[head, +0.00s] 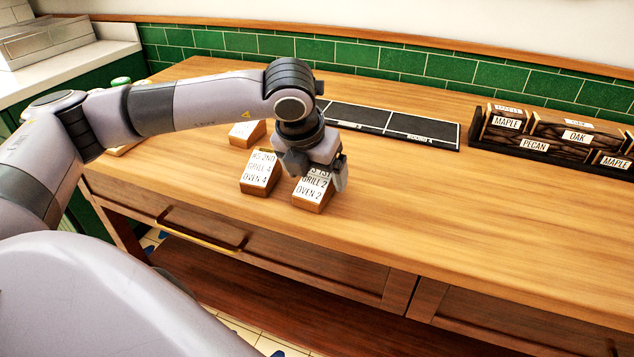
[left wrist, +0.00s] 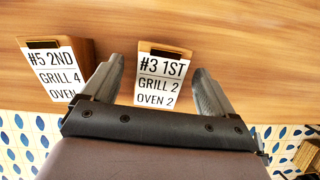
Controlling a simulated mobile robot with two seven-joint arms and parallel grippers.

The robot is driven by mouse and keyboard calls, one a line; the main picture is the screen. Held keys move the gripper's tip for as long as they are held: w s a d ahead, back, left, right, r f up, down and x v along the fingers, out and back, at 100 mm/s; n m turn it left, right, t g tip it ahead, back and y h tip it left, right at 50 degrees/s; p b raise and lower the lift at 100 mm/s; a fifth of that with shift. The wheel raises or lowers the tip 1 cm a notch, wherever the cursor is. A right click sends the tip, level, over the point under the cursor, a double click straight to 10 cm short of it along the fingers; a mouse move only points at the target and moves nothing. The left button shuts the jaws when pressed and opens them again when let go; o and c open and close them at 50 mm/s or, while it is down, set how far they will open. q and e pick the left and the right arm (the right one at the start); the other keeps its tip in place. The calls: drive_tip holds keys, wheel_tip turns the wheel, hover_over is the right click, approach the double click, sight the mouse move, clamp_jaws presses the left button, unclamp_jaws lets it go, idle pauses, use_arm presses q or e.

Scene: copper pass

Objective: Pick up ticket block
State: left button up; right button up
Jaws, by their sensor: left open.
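A wooden ticket block with a white card reading "#3 1ST, GRILL 2, OVEN 2" (left wrist: 160,80) stands near the counter's front edge. It also shows in the head view (head: 311,193), partly hidden by my gripper. My left gripper (head: 318,180) is open above it. In the left wrist view the fingers (left wrist: 158,88) lie on either side of this block, with gaps. A second ticket block, "#5 2ND, GRILL 4, OVEN 4" (head: 260,174), stands just to its left. A third ticket block (head: 246,133) stands behind, its card partly hidden by my arm. My right gripper is not in view.
A black board with marked sections (head: 420,128) lies at the back of the wooden counter (head: 430,200). A dark rack holds labelled wood blocks such as "OAK" (head: 577,136) at the right. The counter's front middle and right are clear.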

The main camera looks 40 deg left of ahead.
use_arm(q)
drive_tip(key=shift+x, duration=1.15)
drive_tip(key=c, duration=1.1)
drive_tip(key=shift+r, duration=0.1)
